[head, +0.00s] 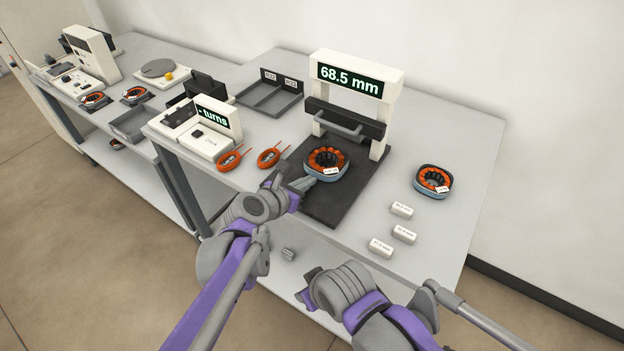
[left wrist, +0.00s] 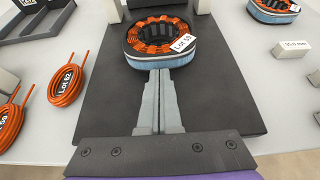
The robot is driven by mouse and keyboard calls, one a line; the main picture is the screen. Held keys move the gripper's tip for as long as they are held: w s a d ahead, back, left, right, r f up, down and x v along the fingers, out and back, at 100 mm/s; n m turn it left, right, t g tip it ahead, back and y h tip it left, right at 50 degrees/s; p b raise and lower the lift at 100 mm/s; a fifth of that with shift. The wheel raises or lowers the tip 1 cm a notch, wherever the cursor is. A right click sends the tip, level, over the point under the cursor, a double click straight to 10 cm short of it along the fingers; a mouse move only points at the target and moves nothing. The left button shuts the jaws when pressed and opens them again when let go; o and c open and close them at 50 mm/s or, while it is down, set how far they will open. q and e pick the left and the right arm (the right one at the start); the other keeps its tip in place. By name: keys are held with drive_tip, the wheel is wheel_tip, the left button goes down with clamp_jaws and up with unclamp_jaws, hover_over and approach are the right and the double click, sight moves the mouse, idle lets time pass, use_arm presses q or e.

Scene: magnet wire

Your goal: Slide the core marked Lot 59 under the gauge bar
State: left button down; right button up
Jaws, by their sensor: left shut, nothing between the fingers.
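The core marked Lot 59 (head: 326,160), an orange-wound ring in a blue-grey casing, lies flat on the dark gauge plate (head: 330,205), in front of the gauge bar (head: 345,118). Its label faces me in the left wrist view (left wrist: 183,43). The bar hangs in a white frame (head: 393,100) showing 68.5 mm. My left gripper (head: 311,183) is shut and empty, low over the plate; its fingertips meet the core's near side in the left wrist view (left wrist: 161,72), though contact is not certain. My right gripper (head: 300,285) is low near the table's front edge; its fingers are unclear.
Another wound core (head: 432,181) sits to the right, beyond several white blocks (head: 402,209). Two orange wire coils (head: 270,158) lie left of the plate by the turns counter (head: 205,128). A grey divided tray (head: 268,98) stands behind them.

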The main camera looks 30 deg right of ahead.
use_arm(q)
drive_tip(key=shift+d, duration=0.2)
drive_tip(key=shift+w+d, duration=0.15)
drive_tip(key=shift+d, duration=0.05)
drive_tip(key=shift+a, duration=0.1)
idle(0.5)
drive_tip(key=shift+w+d, duration=0.1)
drive_tip(key=shift+d, duration=0.25)
drive_tip(key=shift+a, duration=0.1)
drive_tip(key=shift+a, duration=0.1)
idle(0.4)
